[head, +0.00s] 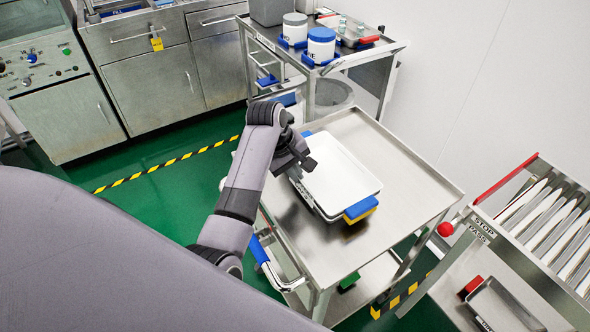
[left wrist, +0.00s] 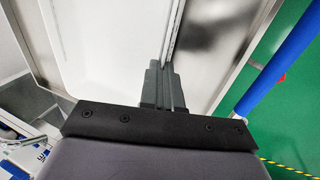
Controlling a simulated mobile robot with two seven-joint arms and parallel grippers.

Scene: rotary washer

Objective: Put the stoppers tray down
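A shallow tray (head: 340,172) with a pale, plain inside and a blue and yellow end handle (head: 361,209) is at the top of the steel cart (head: 412,184). It looks level, on or very close to the cart top; I cannot tell whether it touches. No separate stoppers can be made out. My left gripper (head: 297,172) is at the tray's left long side. In the left wrist view its fingers (left wrist: 163,85) are close together with the tray's rim (left wrist: 172,35) running between them, so it looks shut on the rim. My right gripper is not in view.
Free cart top lies right of the tray. A blue-sleeved push handle (head: 272,262) sticks out at the cart's near side. Another cart (head: 375,52) with blue-lidded containers (head: 321,45) stands behind. A roller rack (head: 540,220) with a red knob (head: 445,229) is close at right.

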